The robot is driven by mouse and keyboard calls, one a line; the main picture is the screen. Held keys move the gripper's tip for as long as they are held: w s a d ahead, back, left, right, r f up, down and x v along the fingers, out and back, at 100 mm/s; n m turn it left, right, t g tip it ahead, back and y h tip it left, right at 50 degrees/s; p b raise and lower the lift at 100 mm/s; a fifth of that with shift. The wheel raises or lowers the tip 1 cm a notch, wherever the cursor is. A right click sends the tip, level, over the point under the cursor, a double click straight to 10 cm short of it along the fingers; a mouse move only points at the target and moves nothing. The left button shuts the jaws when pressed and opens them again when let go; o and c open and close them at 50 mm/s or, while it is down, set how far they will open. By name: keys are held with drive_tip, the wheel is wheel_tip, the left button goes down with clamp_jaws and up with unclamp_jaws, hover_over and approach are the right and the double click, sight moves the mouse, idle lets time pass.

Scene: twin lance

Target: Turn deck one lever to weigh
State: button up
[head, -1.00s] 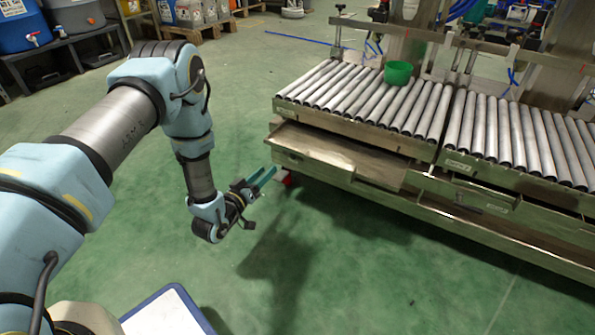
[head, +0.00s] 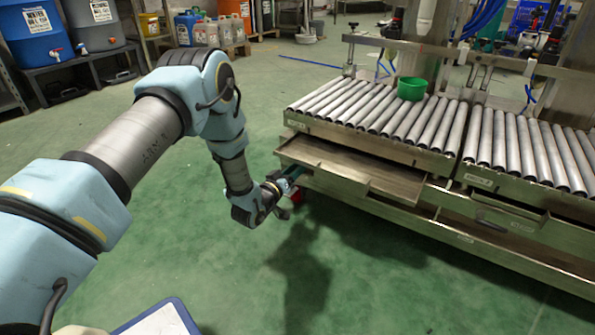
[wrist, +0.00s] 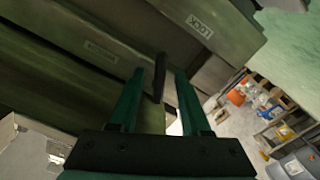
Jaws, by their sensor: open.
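A dark, narrow lever (wrist: 159,76) shows in the wrist view against the metal deck frame, between my gripper's two green fingers. My gripper (wrist: 160,100) is open around it, with gaps visible on both sides; I cannot tell whether either finger touches it. In the head view, my gripper (head: 290,182) is at the left end of the left roller deck (head: 375,135), just below its shallow metal tray. The lever cannot be made out in the head view. A small white label (wrist: 200,26) sits on the frame above the lever in the wrist view.
The shallow metal tray (head: 350,168) sticks out under the left deck's rollers, close above my gripper. A second roller deck (head: 535,150) stands to the right.

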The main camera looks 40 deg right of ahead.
drive_tip(key=shift+c, duration=0.2)
clamp_jaws()
idle(0.5)
